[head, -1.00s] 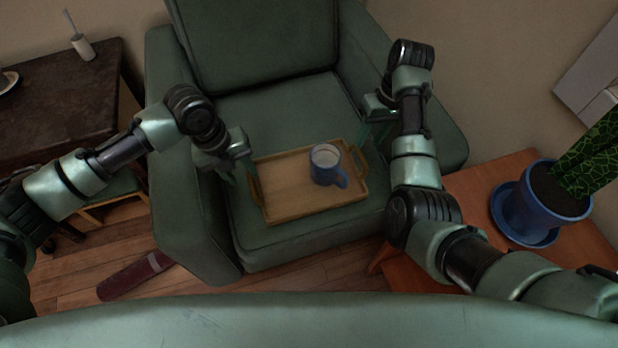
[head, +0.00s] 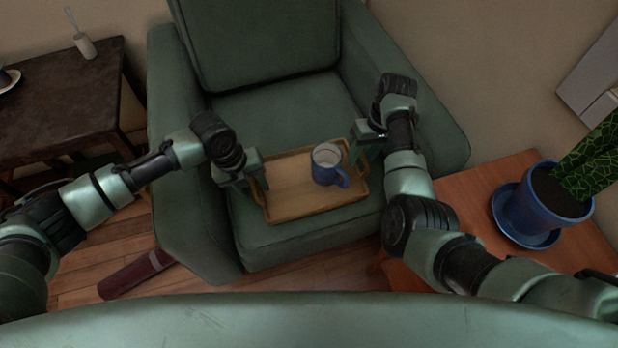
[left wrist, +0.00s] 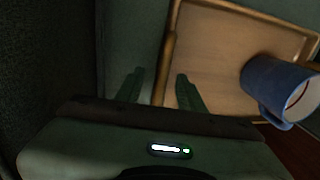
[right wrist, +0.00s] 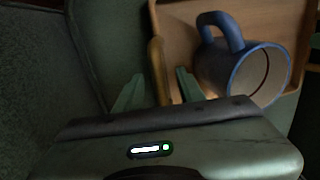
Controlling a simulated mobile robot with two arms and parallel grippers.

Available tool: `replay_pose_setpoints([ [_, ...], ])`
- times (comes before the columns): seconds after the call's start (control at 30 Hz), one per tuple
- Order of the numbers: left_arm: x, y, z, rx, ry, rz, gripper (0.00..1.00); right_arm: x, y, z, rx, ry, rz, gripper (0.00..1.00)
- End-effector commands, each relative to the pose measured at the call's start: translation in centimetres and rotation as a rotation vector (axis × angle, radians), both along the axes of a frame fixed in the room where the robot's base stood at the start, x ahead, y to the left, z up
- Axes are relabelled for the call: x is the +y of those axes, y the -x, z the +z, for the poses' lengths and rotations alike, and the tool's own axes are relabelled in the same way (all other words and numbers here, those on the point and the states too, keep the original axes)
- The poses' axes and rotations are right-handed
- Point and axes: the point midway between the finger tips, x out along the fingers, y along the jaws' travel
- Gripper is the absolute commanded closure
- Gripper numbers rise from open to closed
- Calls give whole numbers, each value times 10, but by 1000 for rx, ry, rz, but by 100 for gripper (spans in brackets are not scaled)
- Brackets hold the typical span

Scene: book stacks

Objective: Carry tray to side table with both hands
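A wooden tray (head: 287,192) lies on the seat of a green armchair, with a blue mug (head: 325,174) standing on it. My left gripper (head: 252,184) is at the tray's left handle. In the left wrist view its fingers are apart, one on each side of the handle (left wrist: 166,62). My right gripper (head: 366,150) is at the right handle. In the right wrist view its fingers are also apart, with the handle (right wrist: 157,70) between them. An orange-brown table (head: 462,188) stands at the right and a dark table (head: 60,110) at the left; I cannot tell which is the side table.
A blue plant pot (head: 540,210) on a saucer takes up the right table's right part; its nearer left part is bare. The armchair's (head: 185,190) arms flank the tray. A white holder (head: 84,47) and a plate stand on the dark table. A dark red object (head: 135,275) lies on the floor.

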Motion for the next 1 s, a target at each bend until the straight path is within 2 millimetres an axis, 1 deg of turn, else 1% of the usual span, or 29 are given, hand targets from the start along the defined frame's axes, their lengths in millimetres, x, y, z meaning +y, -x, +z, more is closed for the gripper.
replay_pose_setpoints([
  [0.07,0,0,0,0,0,0,61,0,0,0,0,0,0,61],
  [0.1,0,0,0,0,0,0,64,0,0,0,0,0,0,64],
  [0.17,0,0,0,0,0,0,81,0,0,0,0,0,0,81],
  [0.2,0,0,0,0,0,0,92,0,0,0,0,0,0,92],
  [0.23,0,0,0,0,0,0,100,0,0,0,0,0,0,100],
  [1.0,1,0,1,0,-1,1,100,0,0,0,0,0,0,100],
])
